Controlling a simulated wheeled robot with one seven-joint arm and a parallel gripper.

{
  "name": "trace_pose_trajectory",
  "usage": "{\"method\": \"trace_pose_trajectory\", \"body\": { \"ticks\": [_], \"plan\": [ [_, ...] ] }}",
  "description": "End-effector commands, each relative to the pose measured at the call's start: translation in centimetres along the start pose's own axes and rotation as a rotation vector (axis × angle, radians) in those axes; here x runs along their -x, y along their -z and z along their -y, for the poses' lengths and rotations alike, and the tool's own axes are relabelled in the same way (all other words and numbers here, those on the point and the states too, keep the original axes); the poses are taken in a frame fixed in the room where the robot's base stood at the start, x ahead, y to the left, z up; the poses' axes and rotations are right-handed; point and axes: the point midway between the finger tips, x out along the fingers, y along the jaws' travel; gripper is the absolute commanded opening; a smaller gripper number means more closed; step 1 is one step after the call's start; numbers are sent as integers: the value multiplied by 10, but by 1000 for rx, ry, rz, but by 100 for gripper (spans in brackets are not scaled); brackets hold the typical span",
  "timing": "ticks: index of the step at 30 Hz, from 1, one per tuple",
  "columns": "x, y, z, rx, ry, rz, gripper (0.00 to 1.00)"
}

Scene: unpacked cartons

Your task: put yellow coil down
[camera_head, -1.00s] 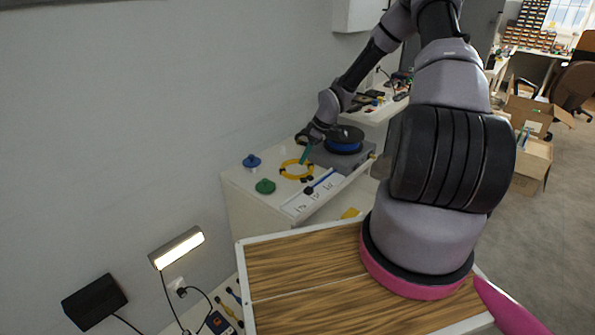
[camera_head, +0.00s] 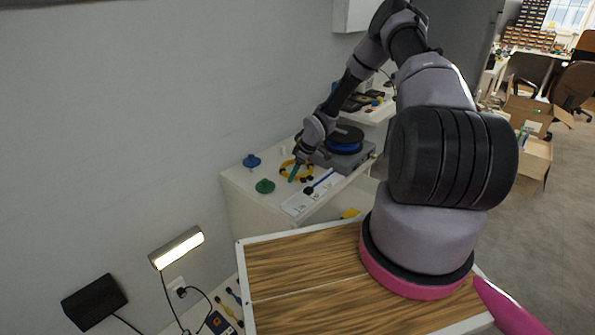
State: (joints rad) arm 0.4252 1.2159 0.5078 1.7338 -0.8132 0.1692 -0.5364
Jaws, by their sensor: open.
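The yellow coil (camera_head: 285,170) lies as a ring on the white table top (camera_head: 240,181), between a blue knob-like piece (camera_head: 252,161) and the blue and black spool. My gripper (camera_head: 297,168) points down over the coil's right part and hides some of it. Its jaws are open. A teal stick-like piece (camera_head: 293,173) shows at the gripper's tip, over the coil; I cannot tell whether it touches the gripper.
A green knob-like piece (camera_head: 265,186) lies in front of the coil. To the right is a blue and black spool (camera_head: 345,146) on a grey box (camera_head: 352,161). A white labelled strip (camera_head: 297,204) and a blue rod (camera_head: 322,182) lie near the front edge.

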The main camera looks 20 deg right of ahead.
Motion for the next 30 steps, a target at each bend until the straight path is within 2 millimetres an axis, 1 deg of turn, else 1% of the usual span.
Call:
{"method": "trace_pose_trajectory", "body": {
  "ticks": [1, 2, 3, 5, 6, 14, 17, 20, 27, 30],
  "plan": [
    [0, 0, 0, 0, 0, 0, 59],
    [0, 0, 0, 0, 0, 0, 48],
    [0, 0, 0, 0, 0, 0, 32],
    [0, 0, 0, 0, 0, 0, 9],
    [0, 0, 0, 0, 0, 0, 0],
    [1, 0, 0, 0, 0, -1, 0],
    [4, 2, 0, 0, -1, -1, 0],
    [15, 7, -1, 0, -2, -2, 0],
    [61, 25, -1, 0, -3, -2, 0],
    [76, 31, 0, -1, -2, -2, 0]
  ]
}}
